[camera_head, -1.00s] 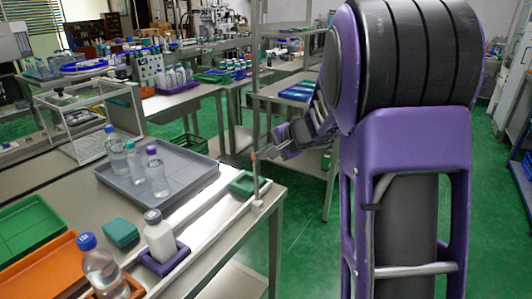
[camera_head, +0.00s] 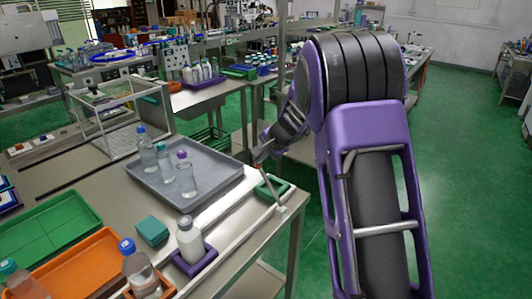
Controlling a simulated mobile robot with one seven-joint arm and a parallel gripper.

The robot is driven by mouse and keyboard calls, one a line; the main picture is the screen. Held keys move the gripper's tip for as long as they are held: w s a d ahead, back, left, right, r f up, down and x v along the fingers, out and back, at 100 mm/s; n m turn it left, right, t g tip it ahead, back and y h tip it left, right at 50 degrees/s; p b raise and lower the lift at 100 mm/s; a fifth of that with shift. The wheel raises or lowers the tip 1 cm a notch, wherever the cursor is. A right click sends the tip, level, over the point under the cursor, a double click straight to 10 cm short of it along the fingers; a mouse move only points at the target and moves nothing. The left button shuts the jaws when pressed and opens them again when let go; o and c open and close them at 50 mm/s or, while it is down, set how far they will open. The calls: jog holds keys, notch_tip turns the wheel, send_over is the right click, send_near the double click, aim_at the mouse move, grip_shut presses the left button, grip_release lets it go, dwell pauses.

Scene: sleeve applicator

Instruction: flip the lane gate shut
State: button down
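The lane gate appears to be the thin grey bar (camera_head: 270,187) with an orange tip, hinged on a small light block at the near right corner of the bench. It leans up and to the left from its hinge, over the green tray (camera_head: 272,187). My gripper (camera_head: 262,153) is at the bar's orange tip, small and partly hidden by my own arm. I cannot tell whether it touches the tip, or whether its fingers are open or shut. A long pale rail (camera_head: 238,231) runs along the bench edge to the hinge block.
A grey tray (camera_head: 215,160) with several bottles lies left of the gate. A white bottle (camera_head: 190,242) stands in a purple holder, beside a teal box (camera_head: 152,230). Green (camera_head: 45,235) and orange (camera_head: 75,265) trays lie at left. Green floor is clear at right.

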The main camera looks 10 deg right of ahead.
jog(key=shift+w+a+f, duration=0.7)
jog(key=shift+w+a, duration=0.15)
jog(key=shift+a, duration=0.05)
jog(key=w+a+f, duration=0.1)
jog(key=f, duration=0.2)
jog(key=w+a+f+g+h, duration=0.1)
jog(key=w+a+f, duration=0.1)
jog(key=f, duration=0.1)
jog(key=w+a+f+g+h+b, duration=0.1)
jog(key=f, duration=0.2)
jog(key=shift+w+a+f, duration=0.25)
jog(key=shift+w+a, duration=0.15)
jog(key=shift+s+b+x, duration=0.2)
jog(key=shift+b+x, duration=0.2)
jog(key=shift+x, duration=0.6)
jog(key=shift+f, duration=0.3)
jog(key=v, duration=1.7)
jog(key=shift+r+p, duration=0.35)
jog(key=shift+r, duration=0.05)
jog(key=shift+w, duration=0.2)
